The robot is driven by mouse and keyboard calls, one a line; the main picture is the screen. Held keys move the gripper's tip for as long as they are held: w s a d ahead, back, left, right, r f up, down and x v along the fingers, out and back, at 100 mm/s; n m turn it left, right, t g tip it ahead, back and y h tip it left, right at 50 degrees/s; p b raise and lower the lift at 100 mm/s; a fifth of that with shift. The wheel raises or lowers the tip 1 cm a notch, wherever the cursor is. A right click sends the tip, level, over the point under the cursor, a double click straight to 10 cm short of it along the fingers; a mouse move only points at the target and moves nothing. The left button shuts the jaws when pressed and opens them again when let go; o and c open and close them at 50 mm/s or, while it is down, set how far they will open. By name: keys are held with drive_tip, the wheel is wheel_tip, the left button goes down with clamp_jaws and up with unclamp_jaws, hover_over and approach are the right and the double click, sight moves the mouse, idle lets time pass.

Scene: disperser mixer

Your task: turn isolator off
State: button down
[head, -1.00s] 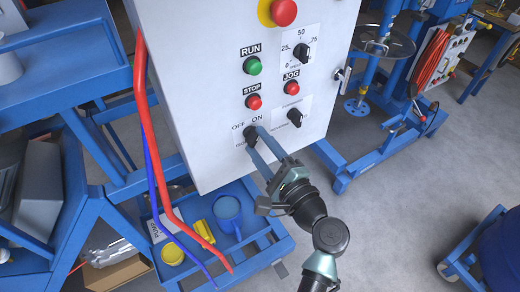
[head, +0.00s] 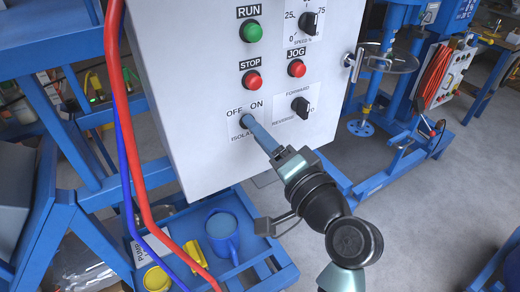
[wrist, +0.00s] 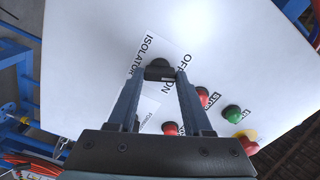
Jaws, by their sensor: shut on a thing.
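The isolator knob (wrist: 158,70) is a small black rotary switch low on the white control panel (head: 205,150). Its label reads OFF on the left, ON on the right and ISOLATOR below. In the wrist view my gripper (wrist: 159,75) has its two blue-grey fingers on either side of the knob, shut on it. In the head view my gripper (head: 247,119) reaches the panel from the lower right. The fingers line up one behind the other there and mostly cover the knob. The direction the knob points cannot be told.
Above are a red STOP button (head: 251,79), a green RUN button (head: 252,32) and a red JOG button (head: 296,68). A black forward/reverse knob (head: 300,106) sits close right of my gripper. Red hose (head: 130,150) runs down the panel's left. A blue tray with a mug (head: 222,235) lies below.

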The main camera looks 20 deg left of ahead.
drive_tip(key=shift+f+n+b, duration=0.1)
drive_tip(key=shift+n+b, duration=1.4)
drive_tip(key=shift+b, duration=0.05)
drive_tip(key=shift+c, duration=1.6)
unclamp_jaws()
drive_tip(key=b+v, duration=0.2)
drive_tip(key=v, duration=1.1)
